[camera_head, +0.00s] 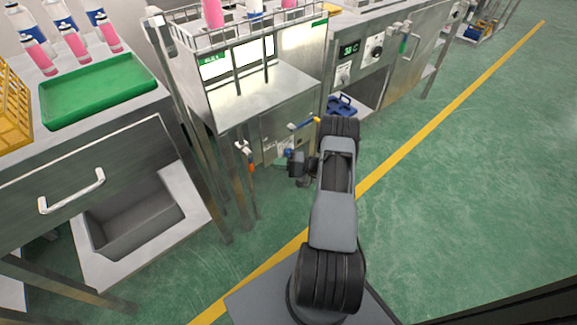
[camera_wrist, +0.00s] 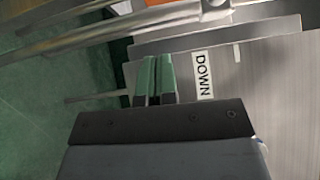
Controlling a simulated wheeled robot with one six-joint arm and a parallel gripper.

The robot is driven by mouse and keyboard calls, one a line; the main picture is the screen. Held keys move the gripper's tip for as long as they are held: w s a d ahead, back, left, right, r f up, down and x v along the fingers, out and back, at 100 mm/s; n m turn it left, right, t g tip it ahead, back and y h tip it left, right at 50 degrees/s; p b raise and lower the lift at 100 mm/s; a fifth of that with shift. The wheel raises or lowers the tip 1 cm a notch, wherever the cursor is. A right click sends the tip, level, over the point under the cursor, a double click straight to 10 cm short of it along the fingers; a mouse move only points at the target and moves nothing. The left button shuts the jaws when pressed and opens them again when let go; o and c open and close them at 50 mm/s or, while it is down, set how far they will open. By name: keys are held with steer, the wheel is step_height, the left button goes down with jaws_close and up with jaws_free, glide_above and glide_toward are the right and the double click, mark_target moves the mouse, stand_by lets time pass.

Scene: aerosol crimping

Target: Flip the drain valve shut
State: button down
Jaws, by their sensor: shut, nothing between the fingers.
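No valve handle shows clearly there. In the head view my arm hides most of the gripper.
A round metal bar (camera_wrist: 110,36) crosses the wrist view above the fingertips. Green floor (camera_head: 470,190) is clear to the right.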

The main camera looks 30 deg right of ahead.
mark_target(249, 160)
steer(key=w+a, duration=0.1)
steer(key=a, duration=0.5)
steer(key=shift+w+a+r+b, duration=0.15)
steer(key=shift+w+a+b, duration=0.15)
steer(key=shift+b, duration=0.15)
